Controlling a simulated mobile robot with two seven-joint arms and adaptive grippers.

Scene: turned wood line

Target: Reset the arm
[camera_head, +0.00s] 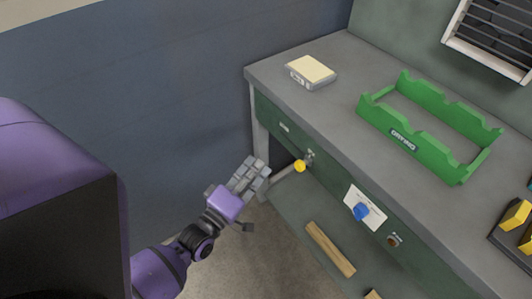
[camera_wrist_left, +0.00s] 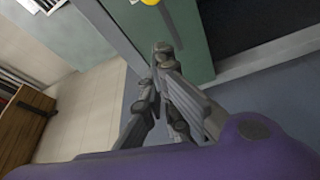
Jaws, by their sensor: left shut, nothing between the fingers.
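My left gripper (camera_head: 252,176) is in the middle of the head view, in front of the left end of a grey workbench (camera_head: 330,125). Its fingers lie together, shut and empty. In the left wrist view the gripper (camera_wrist_left: 160,58) points toward the bench's green front, and its fingertips look close together. My purple left arm comes in from the lower left of the head view. I cannot see my right gripper in either view.
A yellow knob (camera_head: 300,166) on the bench front is just right of the gripper. A blue knob (camera_head: 362,211) is farther right. A green rack (camera_head: 430,130) and a pale block (camera_head: 311,71) stand on top. A wooden bar (camera_head: 330,249) lies on the lower shelf.

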